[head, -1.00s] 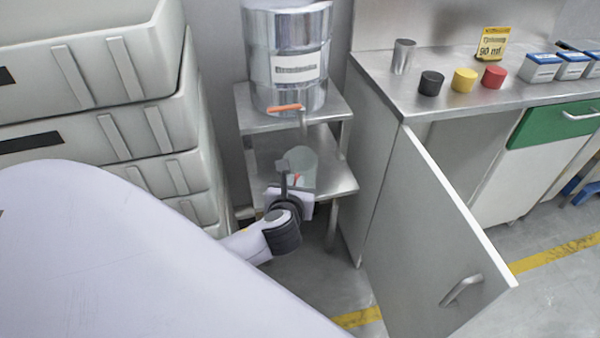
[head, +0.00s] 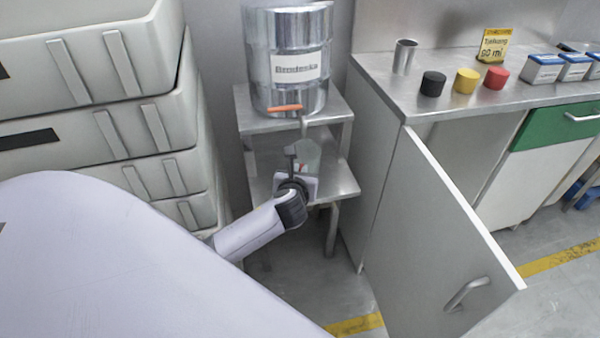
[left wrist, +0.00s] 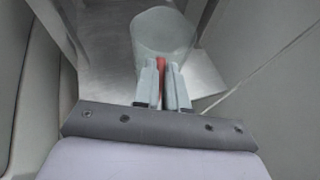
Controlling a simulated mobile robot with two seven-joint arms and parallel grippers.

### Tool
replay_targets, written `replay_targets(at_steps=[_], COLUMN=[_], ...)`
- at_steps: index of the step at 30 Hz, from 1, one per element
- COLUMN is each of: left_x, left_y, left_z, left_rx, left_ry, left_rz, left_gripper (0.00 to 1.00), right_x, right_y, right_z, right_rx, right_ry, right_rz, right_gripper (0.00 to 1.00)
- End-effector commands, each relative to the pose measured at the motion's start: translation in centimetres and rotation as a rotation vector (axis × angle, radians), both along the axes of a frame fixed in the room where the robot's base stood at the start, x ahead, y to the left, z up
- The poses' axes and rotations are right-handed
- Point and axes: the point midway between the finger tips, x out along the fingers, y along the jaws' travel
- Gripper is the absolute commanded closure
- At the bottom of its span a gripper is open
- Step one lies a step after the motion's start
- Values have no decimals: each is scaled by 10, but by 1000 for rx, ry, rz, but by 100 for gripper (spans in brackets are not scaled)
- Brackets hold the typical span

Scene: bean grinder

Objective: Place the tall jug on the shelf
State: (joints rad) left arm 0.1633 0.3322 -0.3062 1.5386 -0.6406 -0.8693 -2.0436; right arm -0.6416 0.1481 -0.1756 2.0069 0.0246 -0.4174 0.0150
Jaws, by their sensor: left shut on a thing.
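The tall jug is a clear, see-through vessel. In the head view the jug (head: 309,152) shows faintly over the lower shelf, below the tap of the metal drum. In the left wrist view the jug (left wrist: 163,32) is just ahead of the fingers, with a thin red part between them. My left gripper (head: 297,170) is shut on the jug; its two fingers (left wrist: 162,85) show close together in the wrist view. The lower metal shelf (head: 338,180) lies under and around the jug. I cannot tell whether the jug's base touches it. My right gripper is not in view.
A metal drum (head: 288,60) with an orange-handled tap (head: 287,108) stands on the upper shelf (head: 250,118). Stacked grey crates (head: 140,140) rise at left. An open cabinet door (head: 430,230) stands at right. The counter holds a metal cup (head: 404,57) and coloured lids.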

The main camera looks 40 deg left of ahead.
Motion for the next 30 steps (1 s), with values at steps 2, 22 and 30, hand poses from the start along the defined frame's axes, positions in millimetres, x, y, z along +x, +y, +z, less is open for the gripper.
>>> replay_targets(at_steps=[2,22,30], left_x=[0,-18,-59], left_y=[0,-9,-32], left_z=[-1,10,30], left_rx=[0,2,1], left_ry=[-1,1,1], left_rz=[0,-1,-2], left_gripper=[100,63,63], right_x=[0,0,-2], right_y=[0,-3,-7], right_z=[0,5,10], right_rx=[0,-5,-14], right_ry=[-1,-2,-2], right_rz=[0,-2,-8], right_gripper=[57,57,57])
